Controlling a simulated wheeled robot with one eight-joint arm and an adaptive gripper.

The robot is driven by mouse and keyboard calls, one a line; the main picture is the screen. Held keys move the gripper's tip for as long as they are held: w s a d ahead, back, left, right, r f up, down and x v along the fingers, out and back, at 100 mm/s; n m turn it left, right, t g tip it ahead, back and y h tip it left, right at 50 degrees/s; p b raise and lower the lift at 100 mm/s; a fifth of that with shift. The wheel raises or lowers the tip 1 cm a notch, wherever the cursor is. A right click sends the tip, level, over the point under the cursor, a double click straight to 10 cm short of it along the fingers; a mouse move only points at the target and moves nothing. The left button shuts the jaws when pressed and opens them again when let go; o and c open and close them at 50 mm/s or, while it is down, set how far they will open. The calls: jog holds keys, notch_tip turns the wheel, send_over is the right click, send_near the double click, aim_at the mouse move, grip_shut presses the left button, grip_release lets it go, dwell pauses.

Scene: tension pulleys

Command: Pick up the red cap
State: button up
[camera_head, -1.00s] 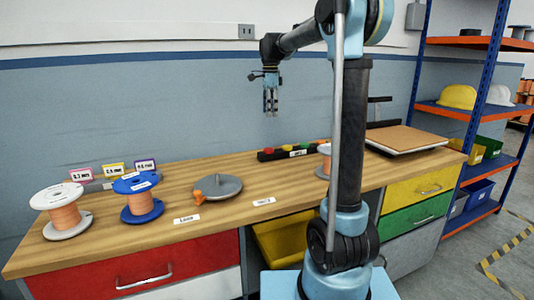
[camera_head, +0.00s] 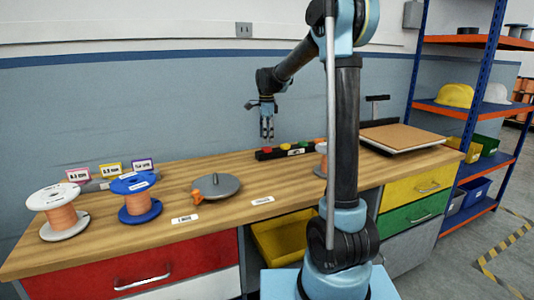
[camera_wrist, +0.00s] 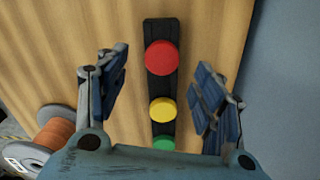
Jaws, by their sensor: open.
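The red cap (camera_wrist: 162,57) is a round disc at the far end of a black strip holder (camera_wrist: 152,27) in the wrist view. A yellow cap (camera_wrist: 163,110) and a green cap (camera_wrist: 164,143) sit below it in the same row. In the head view the red cap (camera_head: 266,150) is at the left end of the holder on the workbench. My gripper (camera_head: 267,137) hangs above that end, pointing down. In the wrist view my gripper (camera_wrist: 160,82) is open and empty, with its fingers on either side of the strip, apart from the caps.
A grey disc with an orange knob (camera_head: 216,186) and spools with white (camera_head: 60,212) and blue (camera_head: 137,199) flanges stand to the left on the workbench (camera_head: 190,240). Another spool (camera_head: 321,160) stands near the holder's right end. A flat board (camera_head: 405,138) lies farther right.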

aim_at(266, 148)
jog(key=shift+w+f, duration=0.2)
jog(key=shift+f, duration=2.35)
jog(key=c, duration=0.9)
